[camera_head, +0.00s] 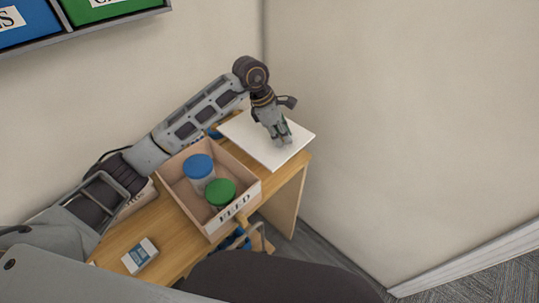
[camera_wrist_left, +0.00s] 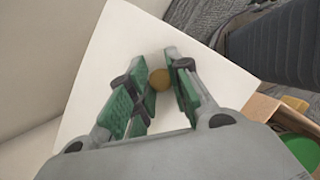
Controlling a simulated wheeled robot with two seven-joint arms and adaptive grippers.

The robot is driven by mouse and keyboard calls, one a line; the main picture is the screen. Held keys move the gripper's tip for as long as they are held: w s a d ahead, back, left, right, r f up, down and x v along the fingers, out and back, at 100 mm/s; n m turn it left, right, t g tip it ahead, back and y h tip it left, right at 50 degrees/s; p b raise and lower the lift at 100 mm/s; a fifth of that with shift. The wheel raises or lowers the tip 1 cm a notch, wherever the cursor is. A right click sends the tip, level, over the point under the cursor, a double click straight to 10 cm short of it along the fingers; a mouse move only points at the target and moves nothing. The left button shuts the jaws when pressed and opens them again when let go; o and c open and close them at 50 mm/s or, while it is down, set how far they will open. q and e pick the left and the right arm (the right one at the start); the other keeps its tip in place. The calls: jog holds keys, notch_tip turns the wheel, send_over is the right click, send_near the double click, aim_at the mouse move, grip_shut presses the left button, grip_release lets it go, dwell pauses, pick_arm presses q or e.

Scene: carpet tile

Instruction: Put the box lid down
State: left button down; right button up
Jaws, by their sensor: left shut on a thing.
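The box lid (camera_head: 243,130) is a flat white panel at the far right end of the wooden table. It also fills much of the left wrist view (camera_wrist_left: 105,65). My left gripper (camera_head: 281,141) points down over the lid. Its fingers (camera_wrist_left: 158,82) are shut on the small round brown knob (camera_wrist_left: 160,79) of the lid. The lid looks level and close to the tabletop; I cannot tell whether it touches. The open wooden box (camera_head: 237,207), marked FEED, stands beside the lid. My right gripper is not in view.
The box holds a jar with a blue top (camera_head: 199,165) and one with a green top (camera_head: 220,191). A small white and blue carton (camera_head: 140,256) lies on the wooden table (camera_head: 172,232) at the front left. Walls rise behind and right of the table.

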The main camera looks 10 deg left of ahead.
aim_at(281, 148)
pick_arm(q)
jog(key=shift+f+p, duration=0.55)
jog(key=shift+f, duration=2.45)
jog(key=shift+f, duration=0.1)
jog(key=shift+f+p, duration=0.35)
jog(key=shift+f, duration=1.5)
jog(key=shift+f, duration=0.15)
jog(key=c, duration=1.3)
grip_release()
jog(key=shift+r, duration=0.25)
